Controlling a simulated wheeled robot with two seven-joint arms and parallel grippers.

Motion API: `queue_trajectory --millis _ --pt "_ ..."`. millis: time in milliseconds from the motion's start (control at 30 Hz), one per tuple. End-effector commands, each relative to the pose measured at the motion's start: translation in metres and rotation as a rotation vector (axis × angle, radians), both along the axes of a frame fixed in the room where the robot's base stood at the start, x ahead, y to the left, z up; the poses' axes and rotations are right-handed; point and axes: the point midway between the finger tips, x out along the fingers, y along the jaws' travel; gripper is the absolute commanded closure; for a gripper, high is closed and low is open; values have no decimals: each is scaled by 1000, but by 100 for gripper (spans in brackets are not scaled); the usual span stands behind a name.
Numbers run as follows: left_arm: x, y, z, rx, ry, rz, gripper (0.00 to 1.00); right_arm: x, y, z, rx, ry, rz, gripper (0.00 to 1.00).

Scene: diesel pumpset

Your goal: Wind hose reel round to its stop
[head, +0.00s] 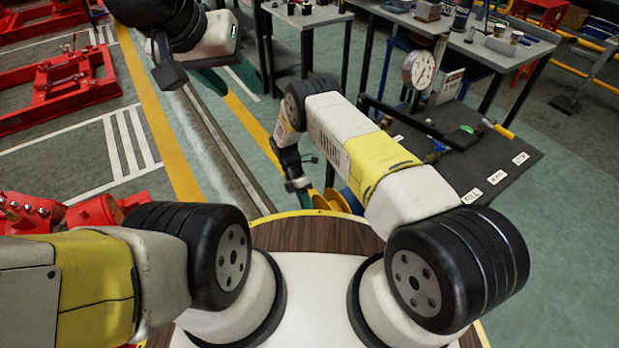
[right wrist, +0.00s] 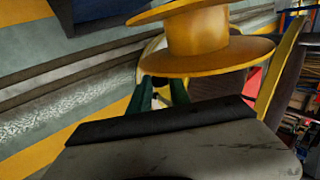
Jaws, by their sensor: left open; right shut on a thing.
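The yellow hose reel (head: 327,202) shows in the head view just beyond the front rim of my round base, partly hidden by my right arm. In the right wrist view its yellow spool (right wrist: 200,35) with wide flanges fills the top middle. My right gripper (right wrist: 163,88) has its green fingers close together beside the lower flange, shut on the reel's handle; the held part is mostly hidden. My left gripper (head: 226,78) is open and empty at the upper left of the head view, over the floor and well apart from the reel.
A dark bench (head: 470,165) with a dial gauge (head: 420,69) and labelled marks stands right of my right arm. Grey worktables (head: 500,40) stand behind. Red frames (head: 60,82) lie at the left. The floor between them is clear, with yellow lines and a channel.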

Motion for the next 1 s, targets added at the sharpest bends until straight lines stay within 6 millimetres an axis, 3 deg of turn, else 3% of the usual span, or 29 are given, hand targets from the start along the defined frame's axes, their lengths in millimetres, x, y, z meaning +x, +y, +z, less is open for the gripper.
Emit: queue_trajectory --millis 267,300,367,733,1000 --pt "0 0 0 0 0 0 56 0 1 0 4 -1 0 100" --pt "0 0 0 0 0 0 56 0 1 0 4 -2 0 69" --pt "0 0 0 0 0 0 56 0 1 0 4 -1 0 57" --pt "0 0 0 0 0 0 56 2 2 3 3 -2 0 56" --pt "0 0 0 0 0 0 56 22 16 36 4 -4 -1 56"
